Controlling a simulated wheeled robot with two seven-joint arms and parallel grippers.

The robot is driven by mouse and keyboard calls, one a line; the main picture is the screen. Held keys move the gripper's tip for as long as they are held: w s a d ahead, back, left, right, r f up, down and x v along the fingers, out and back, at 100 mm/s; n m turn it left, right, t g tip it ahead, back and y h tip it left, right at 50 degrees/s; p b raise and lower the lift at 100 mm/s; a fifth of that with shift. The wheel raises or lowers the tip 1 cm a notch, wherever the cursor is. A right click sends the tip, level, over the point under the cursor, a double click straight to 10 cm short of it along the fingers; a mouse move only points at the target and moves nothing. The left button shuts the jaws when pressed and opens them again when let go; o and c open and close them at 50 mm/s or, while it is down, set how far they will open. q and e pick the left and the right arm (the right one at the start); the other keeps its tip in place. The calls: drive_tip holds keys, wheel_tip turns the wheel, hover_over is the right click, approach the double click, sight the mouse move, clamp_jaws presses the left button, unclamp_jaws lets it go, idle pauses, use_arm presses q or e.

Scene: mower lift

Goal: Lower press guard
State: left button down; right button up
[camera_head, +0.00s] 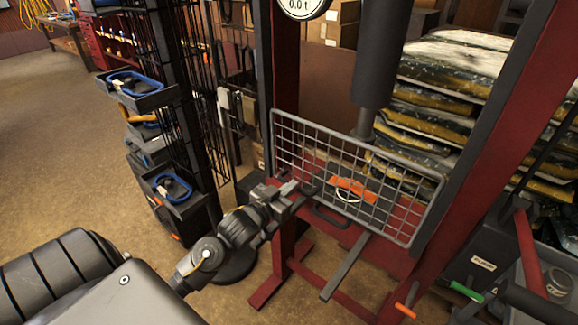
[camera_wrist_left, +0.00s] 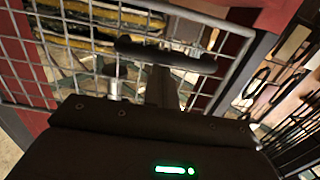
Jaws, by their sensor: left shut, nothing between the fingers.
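The press guard (camera_head: 402,222) is a grey wire-mesh panel in front of the red press frame (camera_head: 510,120), below the dark ram (camera_head: 378,60). A black handle (camera_head: 328,216) sits at its lower edge. My left gripper (camera_head: 300,190) is at the guard's lower left, close to the handle, shut and empty. In the left wrist view the mesh (camera_wrist_left: 40,60) fills the upper part, and the black handle (camera_wrist_left: 165,54) lies just beyond my closed fingers (camera_wrist_left: 162,88). I cannot tell whether they touch it. My right gripper is not in view.
An orange-and-white item (camera_head: 352,188) shows behind the mesh. A black wire rack (camera_head: 180,120) with trays stands left of the press. Stacked sacks (camera_head: 440,90) are behind it. A grey bar (camera_head: 345,268) juts out below the guard. Open floor (camera_head: 50,150) lies at the left.

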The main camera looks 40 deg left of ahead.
use_arm(q)
drive_tip(key=s+r+p, duration=0.1)
drive_tip(key=s+r, duration=0.3)
drive_tip(key=s, duration=0.6)
drive_tip(key=shift+s+a+r+p, duration=0.25)
drive_tip(key=shift+s+a+p, duration=0.05)
drive_tip(key=shift+s+a, duration=0.05)
